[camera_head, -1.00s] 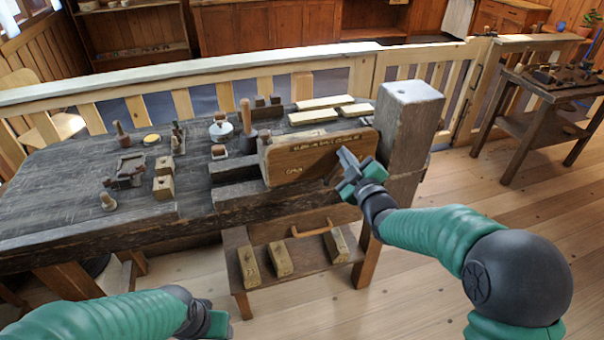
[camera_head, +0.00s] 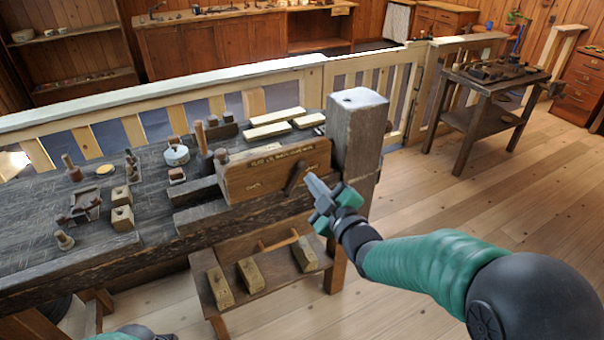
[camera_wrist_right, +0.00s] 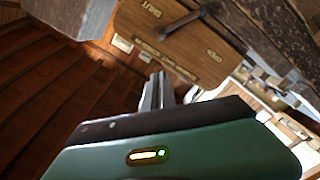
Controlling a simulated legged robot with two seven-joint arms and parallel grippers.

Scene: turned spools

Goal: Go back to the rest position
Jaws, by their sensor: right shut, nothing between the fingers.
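My right gripper (camera_head: 315,184) is shut and empty, in front of the right end of the workbench (camera_head: 150,246). Its closed fingers also show in the right wrist view (camera_wrist_right: 157,88). Close to the fingertips is a brown wooden panel (camera_head: 262,172) with a dark lever (camera_head: 296,177); the fingers look clear of the lever, with a small gap. The wrist view shows the panel (camera_wrist_right: 190,58), its lever (camera_wrist_right: 184,22) and lettering at its edges. Only a bit of my left arm shows at the bottom edge; its gripper is out of frame.
A thick wooden post (camera_head: 356,135) stands right beside the panel. Spools, blocks and a white-topped pot (camera_head: 177,156) are on the bench. A low shelf (camera_head: 270,283) holds several wood blocks. A railing (camera_head: 180,106) runs behind. Open floor (camera_head: 455,205) lies right.

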